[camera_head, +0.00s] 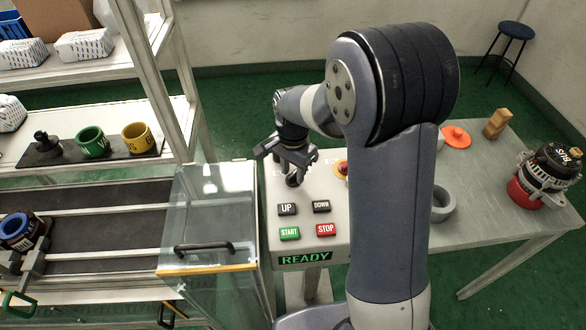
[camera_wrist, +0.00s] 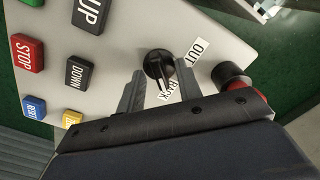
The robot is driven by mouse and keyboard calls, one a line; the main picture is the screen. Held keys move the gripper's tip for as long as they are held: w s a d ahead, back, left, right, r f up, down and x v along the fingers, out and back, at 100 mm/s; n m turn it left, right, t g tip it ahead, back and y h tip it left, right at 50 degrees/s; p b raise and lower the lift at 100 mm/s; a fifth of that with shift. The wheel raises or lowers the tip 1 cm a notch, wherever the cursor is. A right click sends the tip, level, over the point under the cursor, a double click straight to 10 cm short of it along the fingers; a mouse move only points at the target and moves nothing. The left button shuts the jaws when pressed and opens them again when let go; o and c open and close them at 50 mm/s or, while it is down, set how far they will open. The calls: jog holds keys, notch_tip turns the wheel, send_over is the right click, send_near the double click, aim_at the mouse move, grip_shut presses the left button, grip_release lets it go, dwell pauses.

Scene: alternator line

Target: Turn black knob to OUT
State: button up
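The black knob (camera_wrist: 157,63) sits on the light grey control panel (camera_wrist: 118,75). Its white pointer mark is turned toward the BACK label (camera_wrist: 172,91). The OUT label (camera_wrist: 197,51) is to the right of the knob in the wrist view. My gripper (camera_wrist: 160,73) is open, with one finger on each side below the knob. I cannot tell whether the fingers touch it. In the head view my gripper (camera_head: 287,165) is above the panel's back left part, and the knob (camera_head: 292,180) shows just under it, partly hidden.
A red stop button (camera_wrist: 232,77) stands right of the knob. UP (camera_head: 288,210), DOWN (camera_head: 321,206), START (camera_head: 289,234) and STOP (camera_head: 326,230) buttons lie in front. A READY display (camera_head: 306,257) is lit green. A glass-sided box (camera_head: 215,205) adjoins the panel's left side.

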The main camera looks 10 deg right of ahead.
jog(key=shift+c, duration=0.2)
grip_shut()
jog(key=shift+n, duration=0.4)
jog(key=n, duration=0.4)
jog(key=shift+b, duration=0.3)
jog(key=n, duration=0.4)
jog(key=shift+n, duration=0.3)
jog(key=n, duration=0.4)
jog(key=shift+b, duration=0.3)
jog(key=n, duration=0.4)
jog(key=shift+n, duration=0.4)
